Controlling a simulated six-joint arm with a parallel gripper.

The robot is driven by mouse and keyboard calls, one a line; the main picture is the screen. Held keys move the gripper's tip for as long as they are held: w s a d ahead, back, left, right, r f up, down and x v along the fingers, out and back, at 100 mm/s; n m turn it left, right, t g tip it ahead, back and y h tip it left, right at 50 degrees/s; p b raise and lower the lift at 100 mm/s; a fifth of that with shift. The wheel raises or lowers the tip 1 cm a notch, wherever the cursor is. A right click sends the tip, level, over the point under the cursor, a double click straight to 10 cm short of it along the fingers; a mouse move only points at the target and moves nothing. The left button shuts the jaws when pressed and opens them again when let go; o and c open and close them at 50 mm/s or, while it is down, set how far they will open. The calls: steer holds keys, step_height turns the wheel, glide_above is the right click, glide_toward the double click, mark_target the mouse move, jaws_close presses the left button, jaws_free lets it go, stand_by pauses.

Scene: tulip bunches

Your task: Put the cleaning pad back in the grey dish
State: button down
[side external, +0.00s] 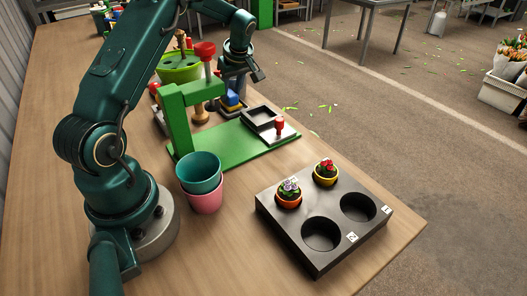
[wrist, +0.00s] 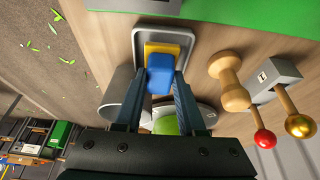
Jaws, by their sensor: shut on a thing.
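The cleaning pad is a small block, blue (wrist: 161,72) with a yellow part showing behind the blue. It also shows in the side view (side external: 231,99), beyond the green press. My gripper (wrist: 162,82) is shut on the pad, with a dark finger on each side of the blue part. The grey dish (wrist: 137,48) is a shallow rounded tray just behind the pad in the wrist view. The pad overlaps the dish there; I cannot tell whether it touches the dish floor. In the side view the green press and my arm partly hide this spot.
A green press (side external: 215,138) stands close by. Wooden-handled tools (wrist: 232,85) are right of the pad in the wrist view. A green bowl (side external: 179,67), stacked cups (side external: 200,172) and a black pot tray (side external: 322,268) with two flowers occupy the table.

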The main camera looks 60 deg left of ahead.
mark_target(231, 94)
steer(key=shift+f, duration=0.3)
steer(key=c, duration=0.5)
jaws_free()
steer(key=v, duration=0.5)
steer(key=shift+r, duration=0.1)
steer(key=s+d+r+m+t+h, duration=0.1)
steer(key=s+d+r+m, duration=0.25)
steer(key=d, duration=0.35)
steer(key=s+d+r+m+t+h, duration=0.1)
steer(key=s+d+r+m+t, duration=0.15)
steer(key=d+m, duration=0.3)
steer(key=s+d+r+m+t, duration=0.1)
steer(key=s+d+r+m, duration=0.25)
steer(key=d, duration=0.35)
steer(key=s+d+f+m+t+h, duration=0.1)
steer(key=s+d+m+h, duration=0.1)
steer(key=s+d+m, duration=0.3)
steer(key=s+d, duration=0.1)
steer(key=s, duration=0.1)
steer(key=shift+s+d, duration=0.3)
steer(key=shift+s, duration=0.1)
steer(key=shift+f+m, duration=0.1)
steer(key=shift+m, duration=0.15)
